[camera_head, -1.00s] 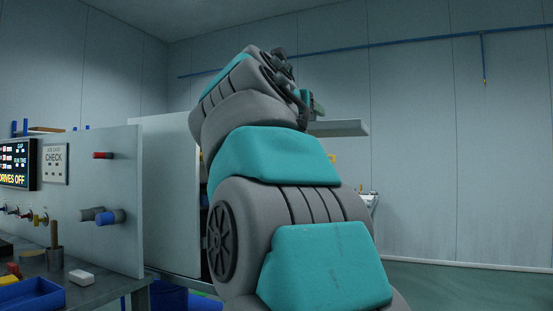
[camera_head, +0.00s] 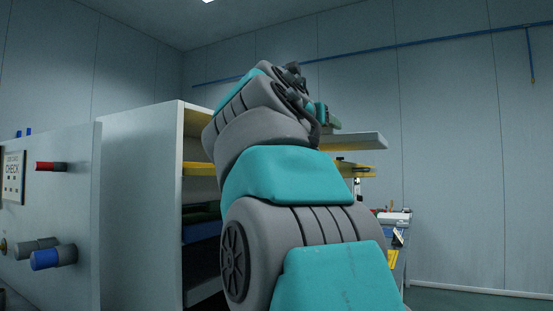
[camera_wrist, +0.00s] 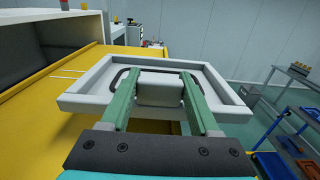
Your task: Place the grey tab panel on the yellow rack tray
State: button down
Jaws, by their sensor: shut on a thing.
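The grey tab panel (camera_wrist: 84,103) is a shallow rimmed plate with a raised block and a dark handle loop in its middle. My gripper (camera_wrist: 156,90) has its green fingers shut on the middle block. In the head view the panel's edge (camera_head: 355,141) shows right of my arm, roughly level. The yellow rack tray (camera_wrist: 35,125) lies below and left of the panel in the wrist view. In the head view the tray (camera_head: 355,168) shows on both sides of my arm, lower than the panel, with a visible gap.
The rack's pale side wall (camera_head: 140,200) stands left of my arm, with lower shelves inside. A grey panel with knobs (camera_head: 50,220) is at the far left. A side table with items (camera_head: 393,217) stands right. In the wrist view, a table with blue bins (camera_wrist: 290,130) is at right.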

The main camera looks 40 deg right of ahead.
jog(key=w+a, duration=0.6)
jog(key=w+a+f, duration=0.1)
jog(key=w+a, duration=0.2)
jog(key=shift+w+a, duration=0.25)
jog(key=shift+w, duration=0.1)
jog(key=shift+f, duration=1.8)
jog(key=shift+f, duration=0.1)
jog(key=shift+c, duration=0.6)
grip_release()
jog(key=v, duration=1.2)
